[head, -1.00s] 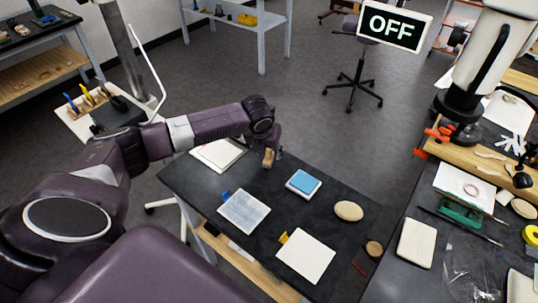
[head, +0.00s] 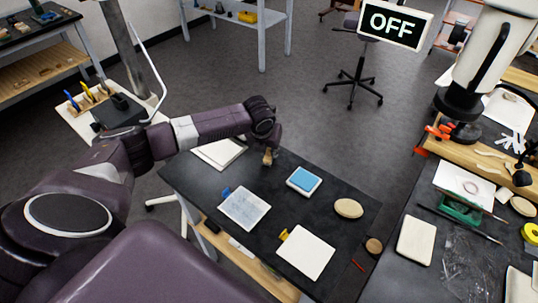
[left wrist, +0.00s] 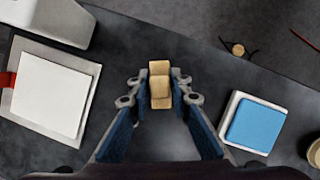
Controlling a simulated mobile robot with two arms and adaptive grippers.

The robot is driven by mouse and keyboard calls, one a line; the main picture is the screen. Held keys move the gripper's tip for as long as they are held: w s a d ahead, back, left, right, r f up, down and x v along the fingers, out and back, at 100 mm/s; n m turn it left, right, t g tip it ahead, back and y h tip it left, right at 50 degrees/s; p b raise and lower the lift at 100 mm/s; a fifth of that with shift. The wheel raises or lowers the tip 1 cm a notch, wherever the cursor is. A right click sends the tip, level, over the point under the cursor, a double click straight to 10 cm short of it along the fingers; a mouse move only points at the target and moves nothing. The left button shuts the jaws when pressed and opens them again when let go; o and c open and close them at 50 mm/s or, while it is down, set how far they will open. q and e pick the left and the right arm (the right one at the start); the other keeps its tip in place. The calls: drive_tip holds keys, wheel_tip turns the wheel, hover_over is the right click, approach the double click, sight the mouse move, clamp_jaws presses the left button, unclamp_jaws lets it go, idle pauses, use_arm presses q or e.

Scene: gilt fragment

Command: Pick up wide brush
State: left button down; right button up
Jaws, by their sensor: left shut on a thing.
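The wide brush (left wrist: 160,85) shows in the left wrist view as a tan, blocky piece between my left fingertips. My left gripper (left wrist: 161,96) is shut on it, with blue-padded fingers on both sides. In the head view the tan piece (head: 267,157) hangs below my left wrist at the far edge of the dark table (head: 325,225). The brush's bristles cannot be made out, and I cannot tell whether it touches the table. My right gripper is not in view.
On the table are a blue-topped white block (head: 304,180), an oval tan piece (head: 348,208), a pale tile (head: 245,208) and a white square (head: 306,252). Another pale pad (head: 219,153) lies left of the gripper. A cluttered bench (head: 455,270) stands at the right.

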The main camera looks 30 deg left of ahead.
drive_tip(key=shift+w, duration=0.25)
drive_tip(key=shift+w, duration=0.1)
use_arm(q)
drive_tip(key=shift+r, duration=0.25)
wheel_tip(320, 180, up, 20)
drive_tip(key=b, duration=0.3)
drive_tip(key=shift+f, duration=0.2)
drive_tip(key=c, duration=2.3)
unclamp_jaws()
clamp_jaws()
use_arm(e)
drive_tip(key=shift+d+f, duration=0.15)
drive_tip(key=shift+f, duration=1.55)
